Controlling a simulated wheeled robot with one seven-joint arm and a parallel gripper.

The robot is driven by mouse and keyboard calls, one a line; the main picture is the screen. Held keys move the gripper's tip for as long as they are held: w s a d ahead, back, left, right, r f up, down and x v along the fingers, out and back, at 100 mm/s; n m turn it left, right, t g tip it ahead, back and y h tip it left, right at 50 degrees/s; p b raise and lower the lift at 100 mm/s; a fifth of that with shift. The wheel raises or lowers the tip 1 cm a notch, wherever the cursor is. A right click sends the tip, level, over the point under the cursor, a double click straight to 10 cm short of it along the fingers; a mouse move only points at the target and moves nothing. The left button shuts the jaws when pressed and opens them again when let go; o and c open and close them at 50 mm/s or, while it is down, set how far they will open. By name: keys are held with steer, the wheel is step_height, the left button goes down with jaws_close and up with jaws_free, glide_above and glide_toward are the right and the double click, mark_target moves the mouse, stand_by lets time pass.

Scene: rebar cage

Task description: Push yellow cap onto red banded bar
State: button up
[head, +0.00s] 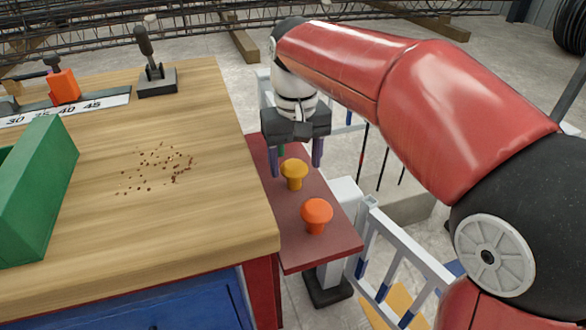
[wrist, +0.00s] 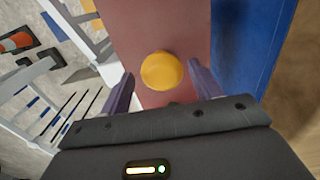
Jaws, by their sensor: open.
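The yellow cap (head: 294,171) stands upright, wide end up, on a red-brown shelf (head: 337,244) beside the workbench. In the wrist view the yellow cap (wrist: 162,71) lies between my fingertips. My gripper (head: 296,168) is open, pointing down over the cap, one purple finger on each side. The fingers look apart from the cap; exact height is unclear. Several thin upright bars (head: 382,168) stand right of the shelf, behind my arm. They also show in the wrist view (wrist: 80,102).
An orange cap (head: 317,212) stands nearer on the same shelf. A partly hidden green object (head: 281,149) is behind my gripper. A white railing (head: 405,245) runs along the right. The wooden workbench (head: 190,225) holds a green bin (head: 40,190), a clamp and scattered brown bits.

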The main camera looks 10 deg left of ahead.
mark_target(294, 163)
step_height(294, 163, down, 4)
steer(key=shift+a+r, duration=0.15)
steer(key=shift+r, duration=0.05)
steer(key=c, duration=0.8)
